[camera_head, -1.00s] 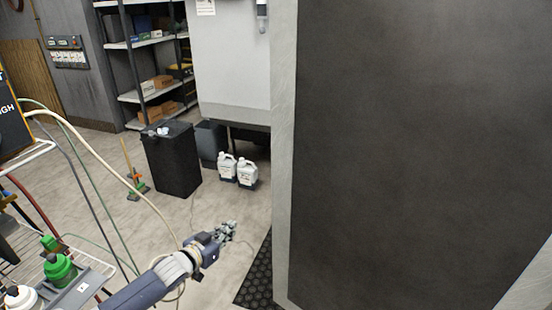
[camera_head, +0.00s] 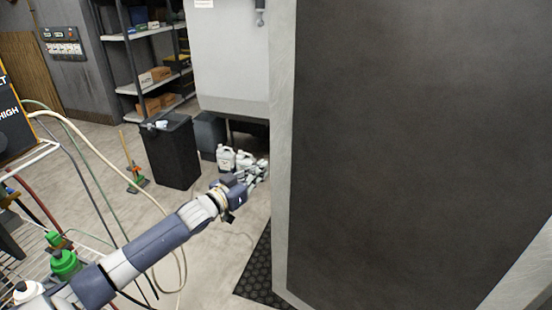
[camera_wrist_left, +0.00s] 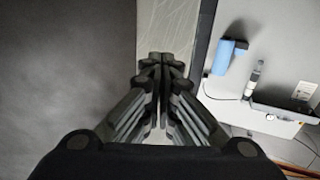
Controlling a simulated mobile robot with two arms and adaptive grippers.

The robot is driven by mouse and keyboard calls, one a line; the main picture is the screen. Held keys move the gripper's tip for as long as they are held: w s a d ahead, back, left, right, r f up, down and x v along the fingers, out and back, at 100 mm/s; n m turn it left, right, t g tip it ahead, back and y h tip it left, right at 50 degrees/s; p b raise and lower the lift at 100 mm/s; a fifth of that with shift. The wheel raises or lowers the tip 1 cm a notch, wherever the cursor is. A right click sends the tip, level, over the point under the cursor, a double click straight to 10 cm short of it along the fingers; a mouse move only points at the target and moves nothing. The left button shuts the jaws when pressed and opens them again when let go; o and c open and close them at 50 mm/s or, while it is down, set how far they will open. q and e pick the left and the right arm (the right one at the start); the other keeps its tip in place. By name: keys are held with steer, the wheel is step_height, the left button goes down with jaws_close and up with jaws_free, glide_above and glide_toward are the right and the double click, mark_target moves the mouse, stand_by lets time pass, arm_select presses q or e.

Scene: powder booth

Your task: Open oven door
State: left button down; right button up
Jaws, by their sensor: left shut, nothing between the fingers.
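A large dark panel with a light grey border, apparently the oven door (camera_head: 400,150), fills the right half of the head view. No handle shows on it. My left gripper (camera_head: 263,170) is shut and empty, close to the panel's left border in the picture; I cannot tell whether it touches. In the left wrist view its fingertips (camera_wrist_left: 163,60) are together in front of the light border strip (camera_wrist_left: 168,25), with the dark surface to the left. My right gripper is out of view.
A wire cart with a green-capped bottle (camera_head: 64,262) and hoses stands at left. A black bin (camera_head: 172,155) and white jugs (camera_head: 226,158) stand behind the gripper. A black mat (camera_head: 262,275) lies at the panel's foot. The floor between is mostly clear.

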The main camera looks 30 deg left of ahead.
mark_target(282, 156)
arm_select(q)
steer(key=w, duration=0.2)
steer(key=w+p, duration=0.1)
steer(key=w, duration=0.3)
steer(key=shift+w+d+r+p, duration=0.1)
steer(key=shift+d+p, duration=0.25)
steer(key=shift+p, duration=0.05)
steer(key=shift+w+d, duration=0.1)
steer(key=shift+w, duration=0.55)
